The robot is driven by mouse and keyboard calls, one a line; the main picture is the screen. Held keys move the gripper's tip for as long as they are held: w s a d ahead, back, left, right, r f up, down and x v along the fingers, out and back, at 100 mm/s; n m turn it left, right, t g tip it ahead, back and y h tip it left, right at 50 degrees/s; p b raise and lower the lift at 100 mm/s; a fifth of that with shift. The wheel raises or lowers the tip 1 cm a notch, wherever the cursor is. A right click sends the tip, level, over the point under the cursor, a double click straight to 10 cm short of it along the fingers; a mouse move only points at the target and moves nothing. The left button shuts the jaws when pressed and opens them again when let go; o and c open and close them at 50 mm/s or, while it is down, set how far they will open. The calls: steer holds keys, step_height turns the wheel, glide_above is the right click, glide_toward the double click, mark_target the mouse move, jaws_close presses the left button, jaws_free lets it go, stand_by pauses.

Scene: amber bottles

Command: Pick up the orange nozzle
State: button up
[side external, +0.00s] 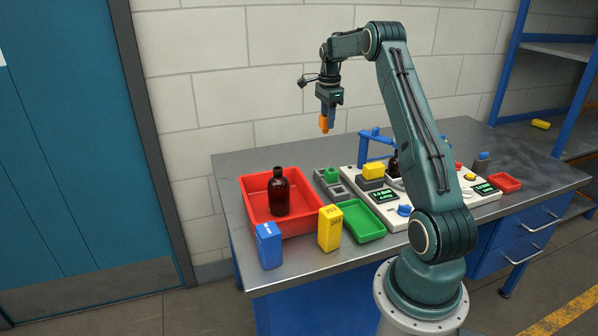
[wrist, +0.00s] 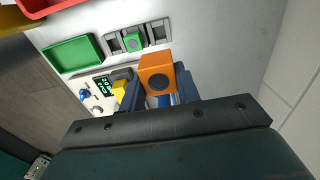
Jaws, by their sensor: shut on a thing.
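The orange nozzle (side external: 324,124) is held between the fingertips of my gripper (side external: 327,112) in the side external view, high above the bench. In the wrist view the orange nozzle (wrist: 157,73) shows as an orange block with a dark round opening, between the blue fingers of my gripper (wrist: 158,92). My gripper is shut on it. The nozzle is clear of the bench and touches nothing else that I can see.
A red tray (side external: 313,215) holds a dark amber bottle (side external: 279,193). A blue box (side external: 268,246) and a yellow box (side external: 329,229) stand at the bench's front edge. A green tray (side external: 375,232) and a grey holder with a green block (side external: 331,175) sit nearby. White machines (side external: 397,217) stand to the right.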

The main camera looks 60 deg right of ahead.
steer(key=shift+r, duration=1.7)
steer(key=shift+w, duration=0.1)
